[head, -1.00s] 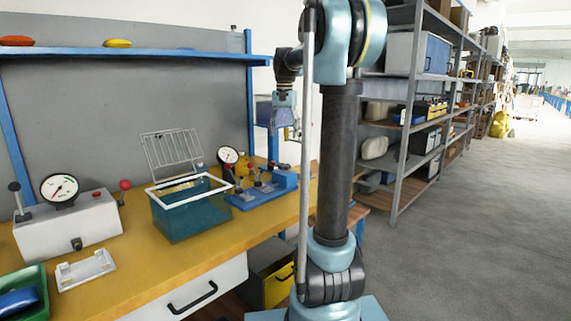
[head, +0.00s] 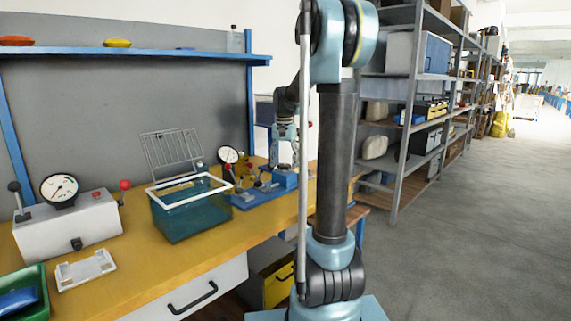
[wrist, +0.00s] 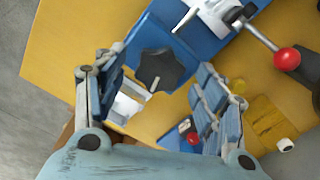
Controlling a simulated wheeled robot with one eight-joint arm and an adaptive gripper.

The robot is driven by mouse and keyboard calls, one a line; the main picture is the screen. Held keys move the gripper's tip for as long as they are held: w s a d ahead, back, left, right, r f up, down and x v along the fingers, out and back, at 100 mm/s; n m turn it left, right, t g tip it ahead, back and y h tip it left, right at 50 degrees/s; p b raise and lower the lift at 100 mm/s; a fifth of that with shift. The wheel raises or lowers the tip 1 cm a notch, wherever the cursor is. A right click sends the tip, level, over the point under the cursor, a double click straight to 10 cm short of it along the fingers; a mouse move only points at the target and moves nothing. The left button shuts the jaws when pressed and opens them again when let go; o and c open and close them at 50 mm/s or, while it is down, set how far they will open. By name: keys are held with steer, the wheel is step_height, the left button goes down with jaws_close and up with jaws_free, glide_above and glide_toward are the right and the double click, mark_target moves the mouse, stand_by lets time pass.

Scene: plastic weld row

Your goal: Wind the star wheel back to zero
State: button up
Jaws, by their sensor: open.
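The black star wheel (wrist: 155,72) with a pale pin at its middle sits on a blue block (wrist: 140,40) in the wrist view. My gripper (wrist: 160,64) is open, with one finger on each side of the wheel in the picture and nothing between the pads. I cannot tell how far above the wheel the fingertips are. In the head view my gripper (head: 284,146) is low over the right end of the blue fixture (head: 284,181). The star wheel cannot be made out there.
Toggle clamps stand on the fixture; one red-knobbed lever (wrist: 286,61) is near the wheel. A round gauge (head: 229,154) is behind it. A teal tank (head: 186,214) with a raised wire lid stands to the left. A grey press box (head: 70,220) with a gauge is farther left.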

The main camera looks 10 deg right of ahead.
steer(key=c, duration=1.1)
steer(key=shift+d, duration=0.25)
steer(key=shift+a, duration=0.25)
steer(key=shift+n, duration=0.4)
steer(key=n, duration=0.5)
steer(key=shift+n, duration=0.3)
steer(key=n, duration=0.4)
steer(key=shift+n, duration=1.7)
